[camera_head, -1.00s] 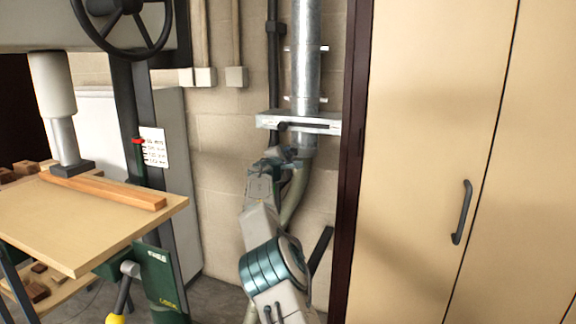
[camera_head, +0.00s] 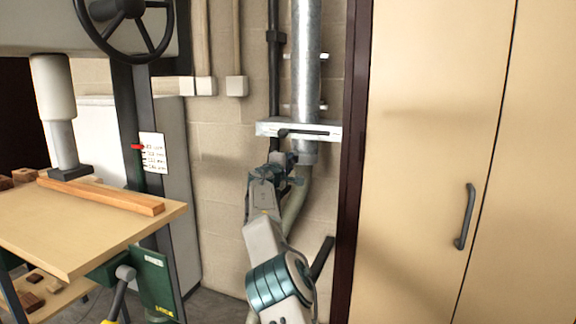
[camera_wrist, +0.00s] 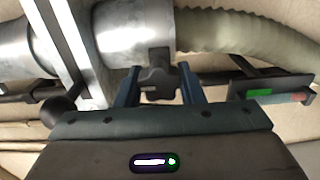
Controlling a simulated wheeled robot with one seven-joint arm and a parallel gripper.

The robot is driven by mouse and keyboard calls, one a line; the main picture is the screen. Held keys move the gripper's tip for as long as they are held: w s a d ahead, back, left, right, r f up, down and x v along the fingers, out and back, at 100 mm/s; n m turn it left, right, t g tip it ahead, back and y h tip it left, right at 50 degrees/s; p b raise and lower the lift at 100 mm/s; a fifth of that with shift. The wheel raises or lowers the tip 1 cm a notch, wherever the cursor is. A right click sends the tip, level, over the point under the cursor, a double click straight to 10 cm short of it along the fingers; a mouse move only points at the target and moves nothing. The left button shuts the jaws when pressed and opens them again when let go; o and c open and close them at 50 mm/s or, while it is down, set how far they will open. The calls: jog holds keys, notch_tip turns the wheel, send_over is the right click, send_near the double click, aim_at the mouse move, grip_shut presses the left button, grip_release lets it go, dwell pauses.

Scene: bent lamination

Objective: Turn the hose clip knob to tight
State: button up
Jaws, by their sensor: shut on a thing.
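The dark hose clip knob (camera_wrist: 158,80) sits between the two blue fingers of my gripper (camera_wrist: 160,88) in the wrist view. My gripper is shut on it, below the metal collar where the ribbed hose joins the duct. The grey-green hose (camera_wrist: 245,38) runs right from the metal collar (camera_wrist: 135,30). In the head view my gripper (camera_head: 284,178) is at the hose (camera_head: 297,205) just under the duct end; the knob is hidden there. A dark plate (camera_wrist: 275,86) with a green and a red patch lies right of the fingers in the wrist view.
A slide-gate plate (camera_head: 270,128) crosses the metal duct (camera_head: 306,60) just above my gripper. A tan cabinet (camera_head: 430,100) stands close on the right, behind a dark post (camera_head: 352,150). A wooden worktable (camera_head: 80,225) with a press is on the left.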

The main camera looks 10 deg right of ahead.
jog(key=o, duration=1)
jog(key=b+v, duration=0.6)
jog(key=v, duration=0.7)
jog(key=shift+s+a+b, duration=0.25)
jog(key=shift+s+b, duration=0.1)
